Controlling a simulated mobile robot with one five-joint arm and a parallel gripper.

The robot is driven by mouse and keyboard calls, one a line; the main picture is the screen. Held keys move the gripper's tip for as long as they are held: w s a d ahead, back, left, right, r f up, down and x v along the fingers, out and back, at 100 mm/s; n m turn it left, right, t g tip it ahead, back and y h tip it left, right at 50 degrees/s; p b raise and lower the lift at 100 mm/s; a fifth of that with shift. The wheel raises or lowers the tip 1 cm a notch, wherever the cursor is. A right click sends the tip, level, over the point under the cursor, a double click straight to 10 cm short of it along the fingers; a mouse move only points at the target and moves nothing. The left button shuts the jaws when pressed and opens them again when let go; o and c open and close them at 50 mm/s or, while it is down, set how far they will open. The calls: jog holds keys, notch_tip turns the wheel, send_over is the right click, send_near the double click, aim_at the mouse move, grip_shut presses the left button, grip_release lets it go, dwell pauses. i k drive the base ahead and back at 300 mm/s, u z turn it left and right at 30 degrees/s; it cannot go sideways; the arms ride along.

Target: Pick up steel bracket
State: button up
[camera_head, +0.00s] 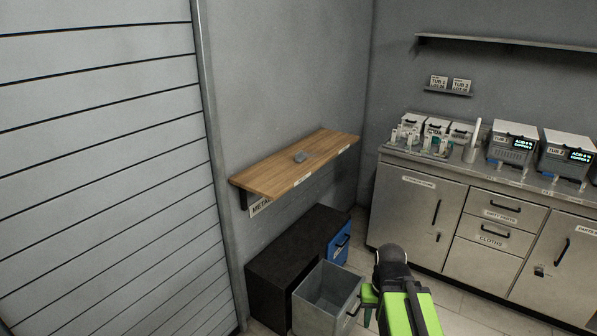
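My green and black arm stands at the bottom of the view, to the right of the shelf and well apart from the bracket. The fingers of my gripper cannot be made out, so whether it is open or shut does not show.
Below the shelf stand a black cabinet (275,262) with a blue drawer front (339,245) and an open grey bin (327,293). A counter (420,205) with boxes and labelled tub units runs along the right. A slatted shutter (95,160) fills the left.

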aim_at(300, 158)
jog(key=z, duration=0.05)
jog(key=k, duration=0.5)
jog(key=u, duration=0.75)
jog(key=i, duration=1.9)
jog(key=u, duration=0.4)
